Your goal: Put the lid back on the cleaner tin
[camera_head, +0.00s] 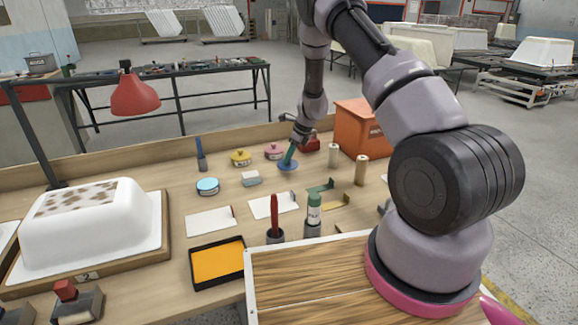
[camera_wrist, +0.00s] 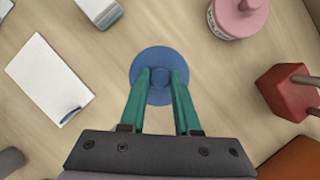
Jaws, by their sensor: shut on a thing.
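A round blue lid (camera_head: 287,167) with a centre knob is near the back middle of the bench. It also shows in the wrist view (camera_wrist: 160,53). My gripper (camera_wrist: 160,76) points down with its green fingers closed on either side of the knob; in the head view the fingers (camera_head: 290,155) stand over the lid. I cannot tell whether the lid touches the bench. A low round tin (camera_head: 208,187), blue-sided with a pale top and no knob, stands to the left of the lid and looks like the cleaner tin.
A grey-white block (camera_head: 251,178) lies between tin and lid. Yellow (camera_head: 240,158) and pink (camera_head: 273,151) knobbed tins stand behind. A red block (camera_head: 311,146), wooden cylinders (camera_head: 361,172) and an orange box (camera_head: 357,128) are to the right. White cards (camera_head: 211,222) lie in front.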

